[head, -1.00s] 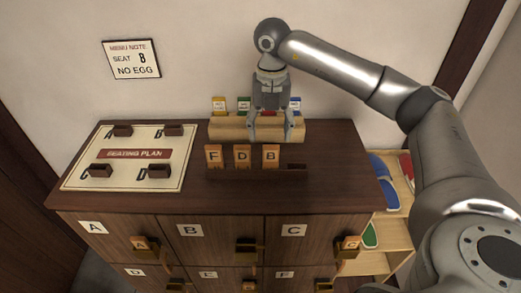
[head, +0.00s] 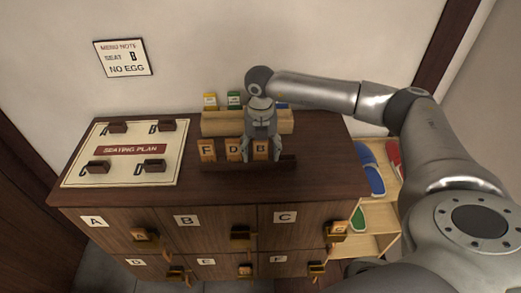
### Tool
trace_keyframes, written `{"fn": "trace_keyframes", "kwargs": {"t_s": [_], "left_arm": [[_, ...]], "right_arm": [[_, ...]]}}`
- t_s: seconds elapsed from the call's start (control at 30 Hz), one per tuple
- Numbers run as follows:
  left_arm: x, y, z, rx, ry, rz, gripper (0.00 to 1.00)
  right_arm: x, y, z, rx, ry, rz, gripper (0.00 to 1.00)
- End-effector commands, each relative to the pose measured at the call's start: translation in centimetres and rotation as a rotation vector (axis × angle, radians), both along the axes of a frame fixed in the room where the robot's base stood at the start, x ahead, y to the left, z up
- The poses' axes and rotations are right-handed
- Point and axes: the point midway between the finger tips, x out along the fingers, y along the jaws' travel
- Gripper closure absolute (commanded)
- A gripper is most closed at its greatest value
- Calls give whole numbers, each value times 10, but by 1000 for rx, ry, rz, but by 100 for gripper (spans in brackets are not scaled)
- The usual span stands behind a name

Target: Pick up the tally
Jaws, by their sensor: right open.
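Three orange wooden tallies stand upright in a dark rack (head: 225,165) on the cabinet top: F (head: 207,150), D (head: 233,149) and B (head: 260,148). My right gripper (head: 261,155) points down over the B tally, open, with one finger on each side of it. I cannot tell whether the fingers touch it. The upper edge of the B tally is partly hidden by the gripper. The rack's slot to the right of B looks empty. My left gripper is not in view.
A light wooden block (head: 220,124) with coloured tags stands behind the rack. A seating plan board (head: 110,170) with small dark holders lies at left. Lettered drawers with tallies (head: 145,235) are below. A shelf of slippers (head: 375,215) stands at right.

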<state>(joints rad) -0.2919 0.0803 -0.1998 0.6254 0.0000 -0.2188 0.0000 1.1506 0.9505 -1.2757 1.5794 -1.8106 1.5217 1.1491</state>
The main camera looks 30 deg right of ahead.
Motion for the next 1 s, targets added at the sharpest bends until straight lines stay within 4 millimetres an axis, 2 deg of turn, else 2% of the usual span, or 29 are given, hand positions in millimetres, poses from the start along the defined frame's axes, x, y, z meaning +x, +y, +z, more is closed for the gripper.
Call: {"fn": "trace_keyframes", "kwargs": {"t_s": [0.1, 0.47, 0.77, 1.0], "left_arm": [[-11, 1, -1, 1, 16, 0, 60], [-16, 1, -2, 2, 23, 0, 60], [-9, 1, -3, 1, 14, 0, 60], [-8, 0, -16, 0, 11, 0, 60]], "right_arm": [[0, 0, 0, 1, -1, 0, 38], [0, 0, 1, 0, -1, 0, 83], [1, 0, 2, 1, -2, 0, 83], [1, 0, 15, 0, -5, 0, 83]]}}
